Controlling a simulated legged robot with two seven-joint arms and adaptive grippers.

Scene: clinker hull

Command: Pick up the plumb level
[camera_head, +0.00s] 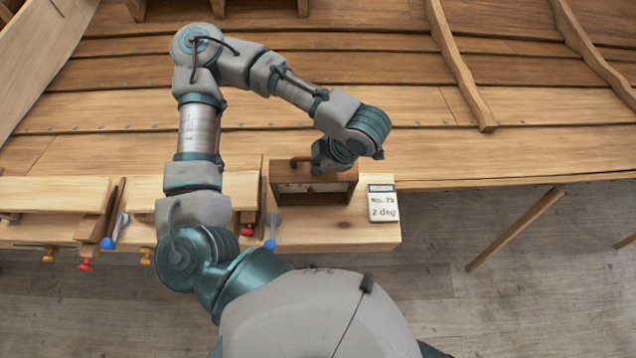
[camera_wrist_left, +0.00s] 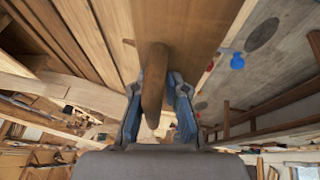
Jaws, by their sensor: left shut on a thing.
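The plumb level (camera_head: 312,187) is a brown wooden box-like frame with a pale face and a handle on top. It is at the right part of the bench, in the head view. My left gripper (camera_head: 328,163) reaches down to it from above and is shut on its handle. In the left wrist view the wooden handle (camera_wrist_left: 154,85) runs between the two blue-padded fingers of my left gripper (camera_wrist_left: 163,108). I cannot tell whether the level touches the bench. My right gripper is not in view.
A note card (camera_head: 382,203) lies right of the level on the wooden bench (camera_head: 335,236). Blue-tipped tools (camera_head: 272,230) and red and yellow clamp knobs (camera_head: 85,265) hang along the bench's front edge. The plank hull (camera_head: 500,155) rises behind. Floor at right is mostly open.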

